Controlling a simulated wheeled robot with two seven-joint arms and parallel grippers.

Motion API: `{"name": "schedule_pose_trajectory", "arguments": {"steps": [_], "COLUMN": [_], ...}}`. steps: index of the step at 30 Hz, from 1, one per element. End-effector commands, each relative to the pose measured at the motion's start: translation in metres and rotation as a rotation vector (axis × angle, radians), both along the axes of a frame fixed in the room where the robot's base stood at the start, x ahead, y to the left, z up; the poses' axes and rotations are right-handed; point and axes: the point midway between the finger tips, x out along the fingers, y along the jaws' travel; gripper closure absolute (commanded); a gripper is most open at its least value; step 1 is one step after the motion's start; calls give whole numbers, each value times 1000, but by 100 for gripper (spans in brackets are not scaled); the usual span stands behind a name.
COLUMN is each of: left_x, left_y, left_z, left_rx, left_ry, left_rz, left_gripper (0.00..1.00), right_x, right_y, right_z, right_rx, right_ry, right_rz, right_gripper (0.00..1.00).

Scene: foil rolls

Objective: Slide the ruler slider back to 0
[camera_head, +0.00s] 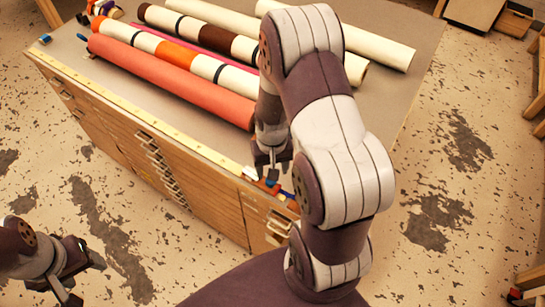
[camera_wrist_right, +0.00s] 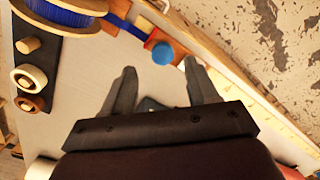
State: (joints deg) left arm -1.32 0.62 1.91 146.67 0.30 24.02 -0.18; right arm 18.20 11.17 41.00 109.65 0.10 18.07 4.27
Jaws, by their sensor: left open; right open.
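A pale yellow ruler (camera_head: 150,115) runs along the front edge of the table; part of it also shows in the right wrist view (camera_wrist_right: 262,108). A round blue knob (camera_wrist_right: 162,53), seemingly the slider, sits by the ruler's end. In the head view, small blue and red parts (camera_head: 272,183) show there, partly hidden by my right arm. My right gripper (camera_head: 272,167) is open above that end. In the right wrist view, the knob shows just beyond the gap between its fingertips (camera_wrist_right: 159,76), with no visible contact. My left gripper (camera_head: 84,279) is open and empty, away from the table.
Several rolls, including a coral one (camera_head: 170,82) and a cream one (camera_head: 385,48), lie on the table (camera_head: 412,25) behind the ruler. A blue spool (camera_wrist_right: 62,14) and a dark strip with rings stand near the right gripper. Wooden drawers (camera_head: 150,155) front the table.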

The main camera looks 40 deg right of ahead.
Motion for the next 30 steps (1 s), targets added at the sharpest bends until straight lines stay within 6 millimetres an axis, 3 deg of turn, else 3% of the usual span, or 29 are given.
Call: {"name": "schedule_pose_trajectory", "arguments": {"steps": [6,10,28,30], "left_x": [0,0,0,0], "left_y": [0,0,0,0], "left_z": [-12,-14,-13,-14], "left_rx": [0,0,0,0], "left_ry": [0,0,0,0], "left_rz": [0,0,0,0], "left_gripper": [40,40,40,40], "right_x": [0,-1,-1,-11], "right_y": [-1,-1,-2,3], "right_z": [54,73,79,76], "right_rx": [-1,0,-2,-2], "right_ry": [-6,-3,-7,-10], "right_rz": [-1,-1,6,26], "right_gripper": [42,42,42,42]}}
